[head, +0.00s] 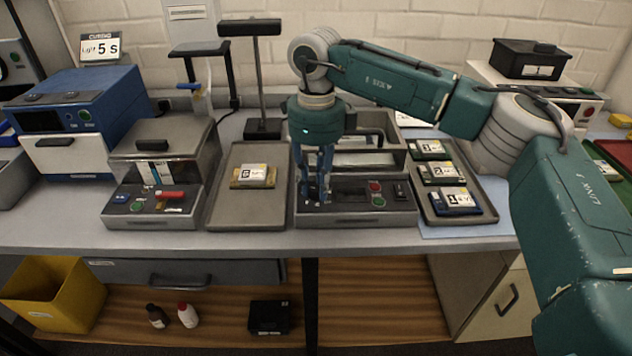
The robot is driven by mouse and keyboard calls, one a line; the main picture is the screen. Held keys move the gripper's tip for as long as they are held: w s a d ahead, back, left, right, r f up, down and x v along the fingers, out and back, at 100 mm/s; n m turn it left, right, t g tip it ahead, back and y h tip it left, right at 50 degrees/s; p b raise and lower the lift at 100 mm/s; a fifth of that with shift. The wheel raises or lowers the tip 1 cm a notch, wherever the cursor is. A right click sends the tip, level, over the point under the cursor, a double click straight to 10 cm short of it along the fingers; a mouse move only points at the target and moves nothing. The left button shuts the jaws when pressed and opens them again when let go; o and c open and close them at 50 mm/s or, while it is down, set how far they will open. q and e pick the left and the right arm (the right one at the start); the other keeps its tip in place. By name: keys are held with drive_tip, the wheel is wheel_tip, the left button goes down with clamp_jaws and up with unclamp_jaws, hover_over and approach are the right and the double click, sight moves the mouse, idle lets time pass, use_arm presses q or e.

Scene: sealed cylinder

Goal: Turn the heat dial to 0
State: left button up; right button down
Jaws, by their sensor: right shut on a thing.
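The grey machine with a dark control panel (345,190) stands at the middle of the bench. A red button (375,186) and a green button (378,202) show on the right part of its panel. My right gripper (314,198) points down over the left part of this panel, its fingers close together and shut on the heat dial. The fingers hide the dial, so its setting cannot be read. My left gripper is not in view.
A tray (224,215) with one labelled piece lies left of the machine. A tray (472,178) with labelled pieces lies to its right. A machine with a red handle (170,195) and a blue unit (75,95) stand further left. A yellow bin (60,295) sits below.

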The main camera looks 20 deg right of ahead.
sight(317, 188)
drive_tip(key=n, duration=0.5)
drive_tip(key=shift+n, duration=0.3)
drive_tip(key=n, duration=0.5)
drive_tip(key=shift+n, duration=0.4)
drive_tip(key=c, duration=1.5)
unclamp_jaws()
drive_tip(key=shift+d, duration=0.1)
drive_tip(key=shift+r, duration=0.15)
wheel_tip(317, 188, up, 12)
drive_tip(key=shift+f, duration=0.1)
drive_tip(key=shift+f, duration=0.1)
